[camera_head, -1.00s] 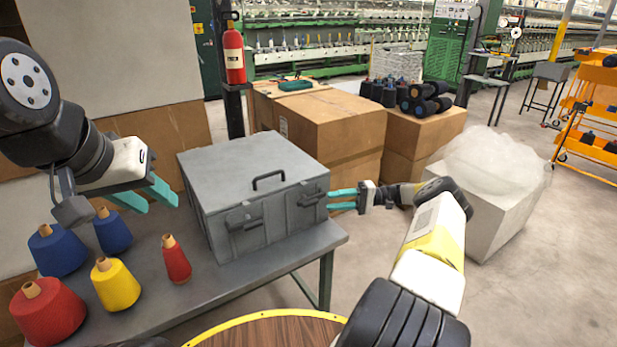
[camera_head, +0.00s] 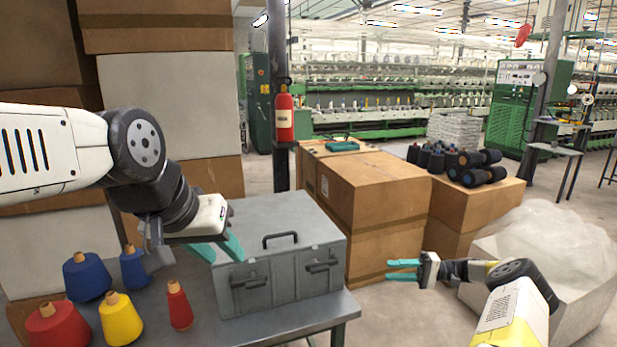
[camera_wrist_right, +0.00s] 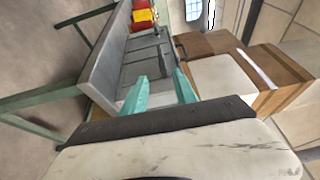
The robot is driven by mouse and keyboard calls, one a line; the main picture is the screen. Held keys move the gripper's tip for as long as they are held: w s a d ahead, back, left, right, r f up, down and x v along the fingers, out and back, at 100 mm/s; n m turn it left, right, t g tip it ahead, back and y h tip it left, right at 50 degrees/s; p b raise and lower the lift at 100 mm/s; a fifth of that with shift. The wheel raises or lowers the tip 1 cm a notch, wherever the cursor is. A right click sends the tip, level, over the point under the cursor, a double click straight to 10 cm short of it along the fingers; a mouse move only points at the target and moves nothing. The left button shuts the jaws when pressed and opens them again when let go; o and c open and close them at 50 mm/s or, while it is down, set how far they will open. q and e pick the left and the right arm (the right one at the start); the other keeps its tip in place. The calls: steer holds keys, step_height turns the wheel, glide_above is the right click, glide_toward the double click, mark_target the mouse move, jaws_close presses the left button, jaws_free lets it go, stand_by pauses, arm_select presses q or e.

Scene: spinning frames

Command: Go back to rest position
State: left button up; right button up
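My left gripper (camera_head: 217,249) is in the head view, with its teal fingers parted and nothing seen between them. It hangs in front of the left side of the grey metal box (camera_head: 300,272). The box is shut, with a handle on its lid and latches on its front. My right gripper (camera_head: 404,271) is to the right of the box, apart from it, with two parted teal fingers pointing left. In the right wrist view its fingers (camera_wrist_right: 160,92) are apart and empty.
Yarn cones, blue (camera_head: 86,277), red (camera_head: 57,325) and yellow (camera_head: 121,318), stand on the grey table (camera_head: 335,309) left of the box. A large carton (camera_head: 375,215) stands behind the box. A pale block with clear wrap (camera_head: 550,245) is at the right.

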steer(key=s+a+r+n+g+h, duration=0.1)
steer(key=s+a+r+h, duration=0.3)
steer(key=r, duration=0.3)
steer(key=s+a+r+n+g+h, duration=0.1)
steer(key=a+r+h, duration=0.2)
steer(key=a+r, duration=0.4)
steer(key=s+a+r+h, duration=0.3)
steer(key=r+h, duration=0.1)
steer(key=r, duration=0.4)
steer(key=s+r+t+h, duration=0.2)
steer(key=s+r+t, duration=0.1)
steer(key=s, duration=0.9)
steer(key=s+r+t+h, duration=0.2)
steer(key=s+r+t, duration=0.2)
steer(key=s, duration=0.9)
step_height(320, 180, up, 2)
steer(key=shift+d+m+t+h, duration=0.3)
steer(key=shift+m+h, duration=0.1)
